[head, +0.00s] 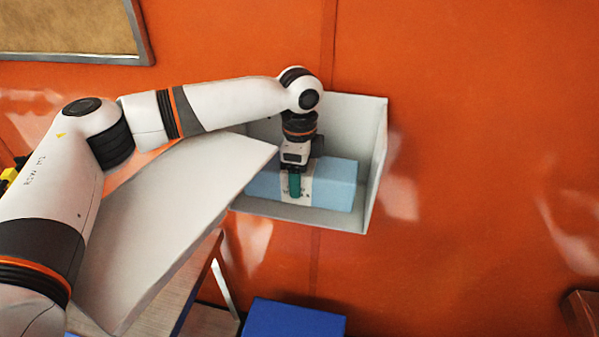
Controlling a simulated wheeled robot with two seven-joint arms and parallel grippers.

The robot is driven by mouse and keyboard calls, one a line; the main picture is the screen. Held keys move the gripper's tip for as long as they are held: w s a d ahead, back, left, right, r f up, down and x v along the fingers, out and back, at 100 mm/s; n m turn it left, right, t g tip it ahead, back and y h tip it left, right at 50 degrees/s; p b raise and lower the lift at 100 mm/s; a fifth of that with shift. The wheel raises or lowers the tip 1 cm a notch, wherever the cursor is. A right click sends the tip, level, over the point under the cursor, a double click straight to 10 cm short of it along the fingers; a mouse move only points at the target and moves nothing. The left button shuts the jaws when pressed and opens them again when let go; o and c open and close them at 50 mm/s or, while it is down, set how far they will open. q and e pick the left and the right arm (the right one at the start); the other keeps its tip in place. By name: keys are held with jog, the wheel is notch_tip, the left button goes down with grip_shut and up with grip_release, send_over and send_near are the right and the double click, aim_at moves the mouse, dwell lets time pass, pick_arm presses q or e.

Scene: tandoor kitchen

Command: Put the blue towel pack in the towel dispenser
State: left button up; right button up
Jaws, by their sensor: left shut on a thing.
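The towel dispenser (377,165) is a white open box on the orange wall. Its large white door (185,210) stands swung open to the left, below my left arm. The blue towel pack (334,184), with a pale band around its middle, is inside the box near its floor. I cannot tell whether the pack rests on the floor. My left gripper (295,186) reaches down into the box and is shut on the pack at its band. The pack's left end is partly hidden by the door edge. My right gripper is not in view.
A blue box-shaped thing (293,319) is at the bottom centre. A wooden table (190,290) stands below the door. A framed board (70,28) hangs at upper left. The orange wall right of the dispenser is clear.

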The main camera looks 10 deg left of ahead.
pick_arm(q)
jog(key=shift+f, duration=0.55)
jog(key=o, duration=1.2)
notch_tip(320, 180, up, 13)
jog(key=shift+r, duration=0.1)
